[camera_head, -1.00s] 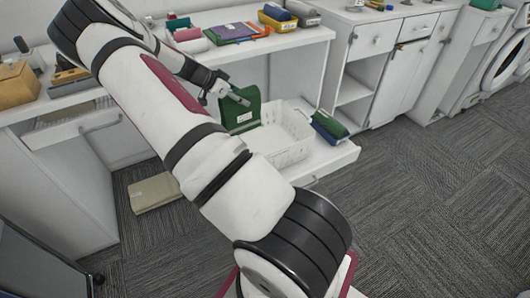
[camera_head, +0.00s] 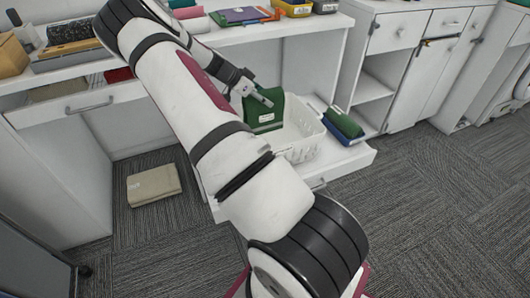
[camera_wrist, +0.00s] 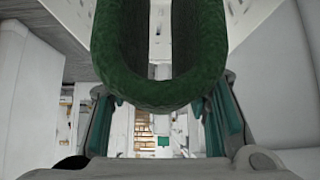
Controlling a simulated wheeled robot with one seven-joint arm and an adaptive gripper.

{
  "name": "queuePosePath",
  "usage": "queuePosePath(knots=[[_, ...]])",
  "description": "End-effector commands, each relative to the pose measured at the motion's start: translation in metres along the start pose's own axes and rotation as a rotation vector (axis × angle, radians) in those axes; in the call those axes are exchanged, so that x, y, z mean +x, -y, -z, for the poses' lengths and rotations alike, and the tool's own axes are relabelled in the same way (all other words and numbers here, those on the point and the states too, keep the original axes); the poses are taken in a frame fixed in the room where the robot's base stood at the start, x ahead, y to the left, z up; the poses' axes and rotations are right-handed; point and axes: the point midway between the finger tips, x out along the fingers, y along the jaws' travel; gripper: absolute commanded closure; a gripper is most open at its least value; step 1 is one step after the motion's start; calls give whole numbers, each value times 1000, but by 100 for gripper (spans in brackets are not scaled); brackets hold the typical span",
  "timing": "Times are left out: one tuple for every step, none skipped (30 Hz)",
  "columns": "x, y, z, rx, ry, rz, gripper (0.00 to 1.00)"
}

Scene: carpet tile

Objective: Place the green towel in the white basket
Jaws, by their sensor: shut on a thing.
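The green towel (camera_head: 265,117) is folded and hangs from my gripper (camera_head: 262,97) at the back left part of the white basket (camera_head: 308,148). In the wrist view the towel (camera_wrist: 160,100) shows as a thick U-shaped fold between the two fingers of my gripper (camera_wrist: 168,108). My gripper is shut on it. Pieces of perforated white basket wall (camera_wrist: 242,18) show beside the towel in the wrist view. My arm hides part of the basket's left side, and I cannot tell whether the towel touches the basket floor.
A green and a blue folded cloth (camera_head: 342,124) lie right of the basket on the low shelf (camera_head: 350,158). The white counter (camera_head: 300,27) above holds folded cloths and books. Open carpet extends to the right.

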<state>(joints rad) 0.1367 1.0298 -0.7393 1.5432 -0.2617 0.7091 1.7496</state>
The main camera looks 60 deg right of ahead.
Motion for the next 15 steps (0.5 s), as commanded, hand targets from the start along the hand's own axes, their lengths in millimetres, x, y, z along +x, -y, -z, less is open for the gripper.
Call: queuePosePath(knots=[[3,1,-4,0,0,1,100],[4,2,-5,0,0,1,100],[5,2,-6,0,-1,1,100],[7,2,-8,0,-1,0,100],[8,2,-9,0,-1,0,100],[11,1,-12,0,-1,-1,100],[14,1,-15,0,-1,-1,100],[17,1,-18,-1,0,-1,100],[22,1,-23,-2,0,0,100],[26,1,-27,-2,-1,-1,100],[30,1,-30,-2,-1,-1,100],[36,1,-36,-1,-2,-2,100],[39,1,-39,-2,-1,-2,100],[43,1,-43,-2,-1,-1,100],[46,1,-46,-1,-1,-1,100]])
